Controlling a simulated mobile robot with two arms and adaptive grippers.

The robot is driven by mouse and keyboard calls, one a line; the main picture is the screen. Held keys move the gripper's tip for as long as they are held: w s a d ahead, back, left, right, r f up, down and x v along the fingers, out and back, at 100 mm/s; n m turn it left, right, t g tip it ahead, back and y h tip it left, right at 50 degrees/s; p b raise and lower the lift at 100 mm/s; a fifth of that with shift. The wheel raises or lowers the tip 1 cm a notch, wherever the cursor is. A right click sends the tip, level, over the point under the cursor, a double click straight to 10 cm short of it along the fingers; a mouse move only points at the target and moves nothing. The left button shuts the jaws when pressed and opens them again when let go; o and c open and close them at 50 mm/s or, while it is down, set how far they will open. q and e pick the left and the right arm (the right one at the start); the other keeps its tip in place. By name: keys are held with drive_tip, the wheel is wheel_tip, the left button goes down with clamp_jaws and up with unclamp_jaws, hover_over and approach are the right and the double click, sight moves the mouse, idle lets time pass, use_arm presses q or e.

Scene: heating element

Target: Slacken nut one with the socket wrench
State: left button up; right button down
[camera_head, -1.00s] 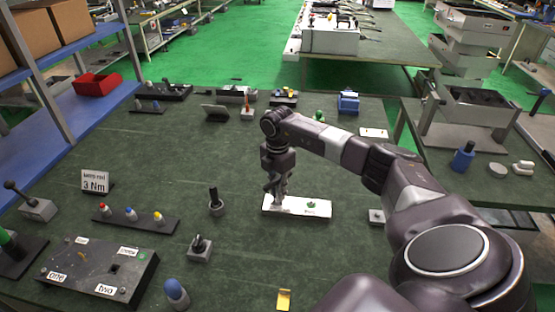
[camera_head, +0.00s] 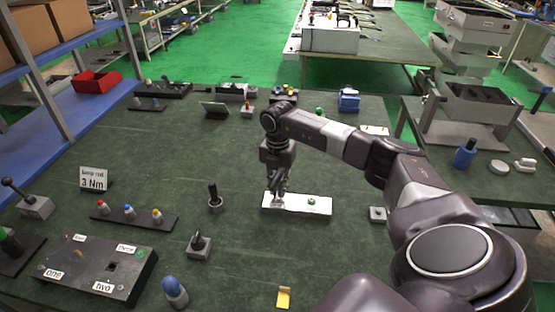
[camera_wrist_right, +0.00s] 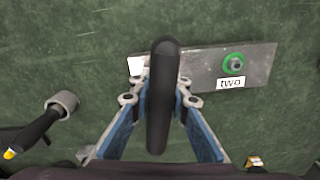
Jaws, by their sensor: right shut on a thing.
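My right gripper (camera_head: 279,192) points down over the left end of a pale metal plate (camera_head: 325,210). In the right wrist view, its blue-lined fingers (camera_wrist_right: 160,99) are shut on the black handle of the socket wrench (camera_wrist_right: 163,65). The same plate (camera_wrist_right: 262,66) lies beneath, with a nut in a green ring (camera_wrist_right: 235,63) above a label "two" (camera_wrist_right: 230,83). A white label (camera_wrist_right: 136,66) is partly covered at the plate's left end. Nut one is hidden behind the wrench and gripper. I cannot tell whether the socket sits on it. My left gripper is not in view.
A black-handled tool in a round holder (camera_head: 215,198) stands left of the plate. A labelled dark box (camera_head: 85,280), a rack with coloured-topped pieces (camera_head: 130,216) and a "3 Nm" sign (camera_head: 93,178) are farther left. A small block (camera_head: 377,214) lies right. The green bench behind the plate has free room.

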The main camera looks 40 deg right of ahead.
drive_tip(key=shift+n, duration=1.2)
drive_tip(key=n+b, duration=0.1)
drive_tip(key=n, duration=0.1)
drive_tip(key=shift+n, duration=1)
